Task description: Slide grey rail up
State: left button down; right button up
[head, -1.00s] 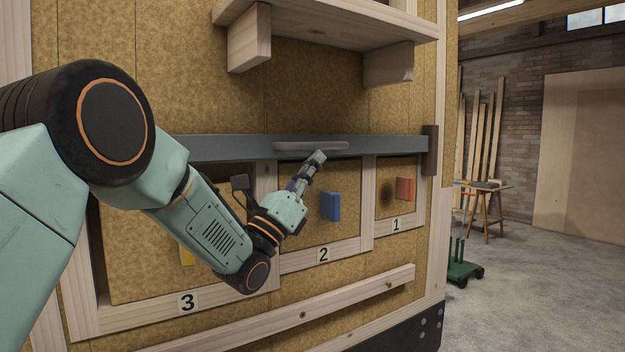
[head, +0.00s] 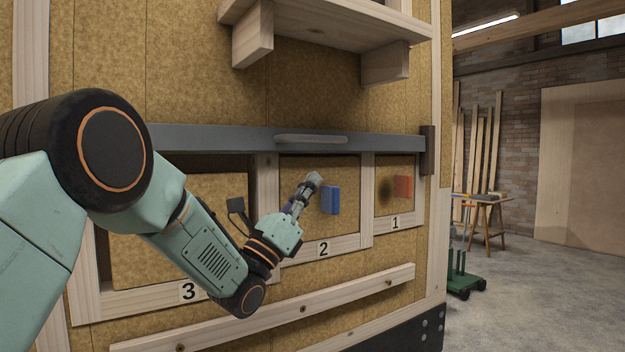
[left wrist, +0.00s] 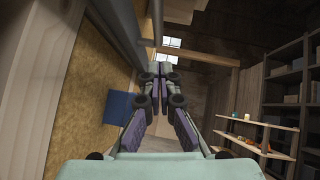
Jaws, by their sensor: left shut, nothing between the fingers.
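The grey rail (head: 230,138) runs across the wooden wall above the three numbered compartments, with a lighter grey handle (head: 310,139) on its front. Its right end meets a dark upright stop (head: 428,150). My left gripper (head: 314,180) is shut and empty, below the handle and apart from it, in front of compartment 2. The blue block (head: 331,200) is just right of its fingertips in the head view. In the left wrist view the shut fingers (left wrist: 161,72) point ahead, with the blue block (left wrist: 120,106) to their left. My right gripper is not in view.
A wooden shelf (head: 330,28) juts out above the rail. A red block (head: 403,187) is in compartment 1. A wooden ledge (head: 290,312) crosses the wall below the compartments. A green trolley (head: 463,275) and a workbench (head: 484,200) stand at the right, with open floor there.

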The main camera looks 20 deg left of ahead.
pick_arm(q)
jog(key=v, duration=0.7)
jog(key=shift+a+f+b, duration=0.15)
jog(key=shift+f+b, duration=0.05)
jog(key=shift+b, duration=0.2)
jog(key=shift+a, duration=0.1)
